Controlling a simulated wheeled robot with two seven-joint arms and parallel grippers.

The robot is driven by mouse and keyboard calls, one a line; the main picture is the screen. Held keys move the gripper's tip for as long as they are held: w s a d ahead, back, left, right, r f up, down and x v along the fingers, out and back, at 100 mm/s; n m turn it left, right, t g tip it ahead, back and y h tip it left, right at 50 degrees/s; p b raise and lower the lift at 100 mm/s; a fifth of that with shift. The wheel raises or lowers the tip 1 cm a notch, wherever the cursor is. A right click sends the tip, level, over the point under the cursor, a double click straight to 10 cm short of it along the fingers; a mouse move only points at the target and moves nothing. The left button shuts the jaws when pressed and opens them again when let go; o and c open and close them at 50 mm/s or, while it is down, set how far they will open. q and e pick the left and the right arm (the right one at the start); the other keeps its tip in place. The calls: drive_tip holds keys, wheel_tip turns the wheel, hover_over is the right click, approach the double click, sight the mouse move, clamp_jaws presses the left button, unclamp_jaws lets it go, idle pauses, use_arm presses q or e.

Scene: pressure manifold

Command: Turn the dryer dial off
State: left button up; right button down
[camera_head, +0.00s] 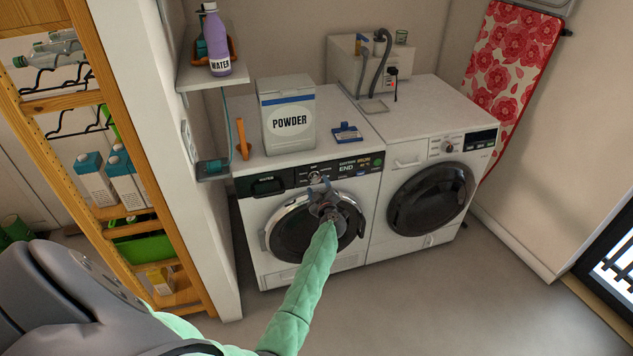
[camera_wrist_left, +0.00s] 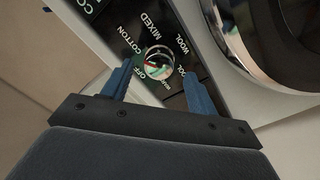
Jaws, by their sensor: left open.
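The dial (camera_wrist_left: 160,62) is a small shiny round knob in the left wrist view. Labels around it read OFF, COTTON, MIXED and WOOL. I cannot tell clearly which label it points to. In the head view the dial (camera_head: 314,175) sits on the dark panel of the left white machine (camera_head: 262,232), the dryer, whose display reads END. My left gripper (camera_head: 323,190) is in front of the panel, just below the dial. In the left wrist view its blue fingers (camera_wrist_left: 157,88) are apart, one on either side of the dial, with nothing held. My right gripper is not in view.
A second white machine (camera_head: 428,195) stands against the dryer's right side. A wooden shelf (camera_head: 135,200) and a wall end stand to the left. The floor (camera_head: 450,300) in front is clear.

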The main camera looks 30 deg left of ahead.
sight(316, 181)
use_arm(q)
drive_tip(key=shift+w+a+r, duration=0.1)
drive_tip(key=shift+w+a, duration=0.95)
drive_tip(key=shift+a, duration=0.05)
drive_tip(key=shift+c, duration=1.1)
drive_tip(key=c, duration=0.7)
drive_tip(key=shift+c, duration=0.4)
drive_tip(key=shift+n, duration=0.7)
drive_tip(key=shift+n+b, duration=0.3)
drive_tip(key=shift+f+n, duration=0.2)
drive_tip(key=shift+n, duration=0.3)
drive_tip(key=n+b, duration=0.2)
drive_tip(key=n, duration=0.2)
drive_tip(key=shift+b, duration=0.35)
drive_tip(key=n+b, duration=0.2)
drive_tip(key=n, duration=0.2)
drive_tip(key=shift+n, duration=0.4)
drive_tip(key=shift+r+n+b, duration=0.1)
drive_tip(key=shift+n+b, duration=0.2)
drive_tip(key=shift+b, duration=0.05)
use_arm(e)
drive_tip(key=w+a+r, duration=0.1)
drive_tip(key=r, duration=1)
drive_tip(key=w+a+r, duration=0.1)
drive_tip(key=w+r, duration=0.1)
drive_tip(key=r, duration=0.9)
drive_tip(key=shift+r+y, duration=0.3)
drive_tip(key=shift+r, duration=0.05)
